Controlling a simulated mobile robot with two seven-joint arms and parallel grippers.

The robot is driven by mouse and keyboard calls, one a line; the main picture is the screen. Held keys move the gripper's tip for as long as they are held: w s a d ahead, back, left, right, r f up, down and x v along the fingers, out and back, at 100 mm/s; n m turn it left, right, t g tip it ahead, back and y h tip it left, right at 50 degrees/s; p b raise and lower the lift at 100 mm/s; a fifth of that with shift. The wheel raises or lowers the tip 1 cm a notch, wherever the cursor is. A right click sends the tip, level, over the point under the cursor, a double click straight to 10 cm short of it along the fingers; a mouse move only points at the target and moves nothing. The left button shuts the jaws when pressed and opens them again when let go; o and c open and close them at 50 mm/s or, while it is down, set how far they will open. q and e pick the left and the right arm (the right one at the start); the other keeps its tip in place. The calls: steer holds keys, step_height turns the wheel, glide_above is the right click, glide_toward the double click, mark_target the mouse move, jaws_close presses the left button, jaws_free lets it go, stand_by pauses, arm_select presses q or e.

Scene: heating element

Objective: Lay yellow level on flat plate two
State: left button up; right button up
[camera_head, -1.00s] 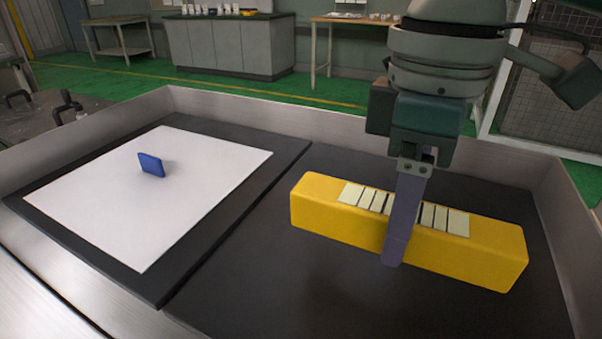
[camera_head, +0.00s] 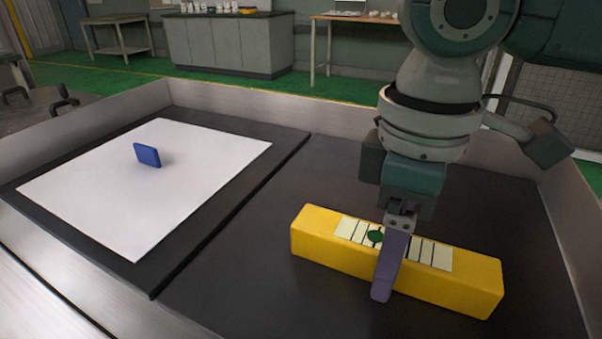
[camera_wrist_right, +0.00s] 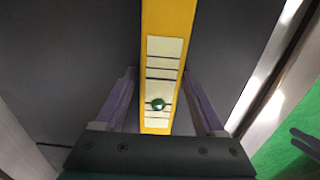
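The yellow level (camera_head: 452,285) is a long yellow bar with a pale marked strip and a round green bubble on top. It is over the dark right-hand plate (camera_head: 245,285), low; I cannot tell whether it touches it. My right gripper (camera_head: 388,270) points down across the level's middle, its near finger covering part of the front side. In the right wrist view the fingers (camera_wrist_right: 160,72) flank the level (camera_wrist_right: 168,20) closely and look closed on it. My left gripper is not in view.
A second dark plate (camera_head: 40,207) on the left carries a white sheet (camera_head: 100,215) with a small blue block (camera_head: 147,155) standing on it. A metal rim (camera_head: 250,118) borders the plates. The dark surface behind the level is clear.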

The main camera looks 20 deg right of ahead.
steer(key=shift+o, duration=0.6)
step_height(320, 180, up, 12)
steer(key=p, duration=0.4)
steer(key=shift+r, duration=0.15)
